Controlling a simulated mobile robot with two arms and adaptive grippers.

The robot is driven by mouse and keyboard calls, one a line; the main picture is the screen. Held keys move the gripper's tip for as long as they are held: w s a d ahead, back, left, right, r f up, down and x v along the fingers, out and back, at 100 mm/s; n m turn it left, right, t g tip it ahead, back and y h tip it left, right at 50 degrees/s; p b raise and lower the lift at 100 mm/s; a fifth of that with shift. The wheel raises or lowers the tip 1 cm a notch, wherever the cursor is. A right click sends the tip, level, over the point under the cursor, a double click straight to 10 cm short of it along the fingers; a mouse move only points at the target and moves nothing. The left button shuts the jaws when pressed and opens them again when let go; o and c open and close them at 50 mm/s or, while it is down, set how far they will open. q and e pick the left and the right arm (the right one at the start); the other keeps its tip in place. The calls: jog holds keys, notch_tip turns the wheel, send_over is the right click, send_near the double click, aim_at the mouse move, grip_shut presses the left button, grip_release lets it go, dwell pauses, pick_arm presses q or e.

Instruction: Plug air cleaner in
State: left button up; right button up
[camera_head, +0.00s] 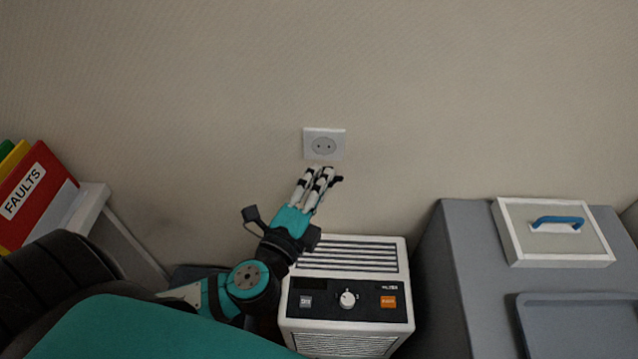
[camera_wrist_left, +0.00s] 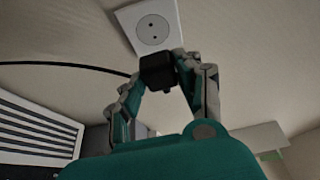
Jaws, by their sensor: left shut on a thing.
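The white wall socket (camera_head: 324,144) is on the wall above the air cleaner; it also shows at the top of the left wrist view (camera_wrist_left: 152,30). My left gripper (camera_head: 322,174) is just below the socket in the head view. In the left wrist view its fingers are shut on a black plug (camera_wrist_left: 158,72), with a black cord (camera_wrist_left: 70,65) running off to the left. The plug appears just below the socket face; whether they touch cannot be told. The white air cleaner (camera_head: 348,257) stands below, with a dark panel, knob and orange button. My right gripper is not in view.
A grey cabinet (camera_head: 455,270) stands to the right, with a framed lid with a blue handle (camera_head: 556,224) and a grey tray (camera_head: 580,305) on top. Coloured binders (camera_head: 35,195) are at the left by a white shelf (camera_head: 88,207). The wall around the socket is clear.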

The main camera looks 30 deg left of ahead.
aim_at(328, 146)
pick_arm(q)
jog(key=shift+w+a+r, duration=0.1)
jog(key=shift+w+a, duration=0.2)
jog(key=shift+w, duration=0.3)
jog(key=shift+w+a, duration=0.25)
jog(key=shift+w, duration=0.3)
jog(key=shift+w+a+p, duration=0.2)
jog(key=shift+w+a, duration=0.15)
jog(key=shift+w, duration=0.4)
jog(key=shift+w+a+p, duration=0.2)
jog(key=shift+w+a, duration=0.15)
jog(key=shift+w, duration=0.4)
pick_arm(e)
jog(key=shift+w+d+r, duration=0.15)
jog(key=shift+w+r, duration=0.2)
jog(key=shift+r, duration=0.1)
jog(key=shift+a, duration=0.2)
pick_arm(q)
jog(key=shift+a, duration=0.1)
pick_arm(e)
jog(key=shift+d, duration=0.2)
pick_arm(q)
jog(key=shift+w+a, duration=0.2)
jog(key=shift+w, duration=0.15)
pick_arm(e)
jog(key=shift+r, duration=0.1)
